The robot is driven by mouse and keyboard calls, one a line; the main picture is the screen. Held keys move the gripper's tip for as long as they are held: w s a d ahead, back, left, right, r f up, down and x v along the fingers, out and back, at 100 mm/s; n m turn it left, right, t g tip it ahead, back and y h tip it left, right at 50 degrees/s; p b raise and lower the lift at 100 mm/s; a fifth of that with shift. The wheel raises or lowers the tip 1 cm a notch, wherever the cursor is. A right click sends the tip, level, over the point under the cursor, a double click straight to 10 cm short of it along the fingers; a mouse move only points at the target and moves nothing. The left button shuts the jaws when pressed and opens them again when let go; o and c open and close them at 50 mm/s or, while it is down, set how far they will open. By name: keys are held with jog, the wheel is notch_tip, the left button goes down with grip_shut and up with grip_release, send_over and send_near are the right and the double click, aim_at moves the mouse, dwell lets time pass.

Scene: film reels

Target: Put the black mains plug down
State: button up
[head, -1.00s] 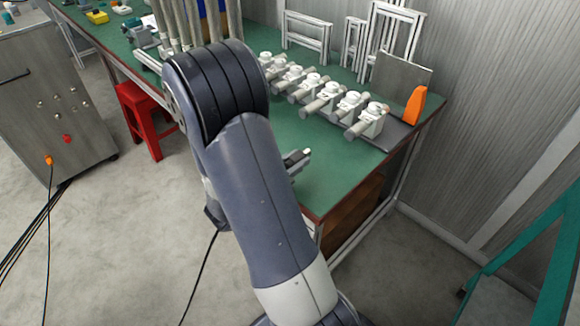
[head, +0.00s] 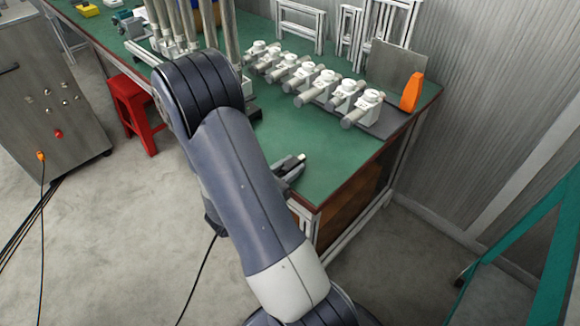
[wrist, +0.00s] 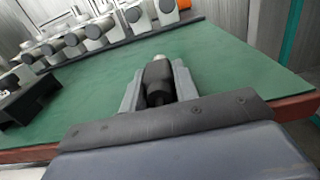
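The black mains plug (wrist: 158,82) is between the two grey fingers of my gripper (wrist: 158,78) in the wrist view, with its pale metallic end pointing away from me. The fingers close on its sides. In the head view my gripper (head: 292,168) is over the near right part of the green workbench (head: 325,165), partly behind my arm. I cannot tell whether the plug touches the bench top.
A row of white-and-grey devices (head: 327,80) stands along the bench, with an orange wedge-shaped thing (head: 412,92) at its right end. A dark block (wrist: 28,98) lies left of my gripper. Bare green surface lies ahead and right. A red stool (head: 137,112) stands left.

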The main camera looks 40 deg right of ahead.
jog(key=o, duration=0.4)
jog(key=shift+c, duration=0.2)
jog(key=shift+r, duration=0.15)
jog(key=shift+a, duration=0.15)
jog(key=a, duration=1.1)
jog(key=shift+s+a+p, duration=0.35)
jog(key=shift+s, duration=0.1)
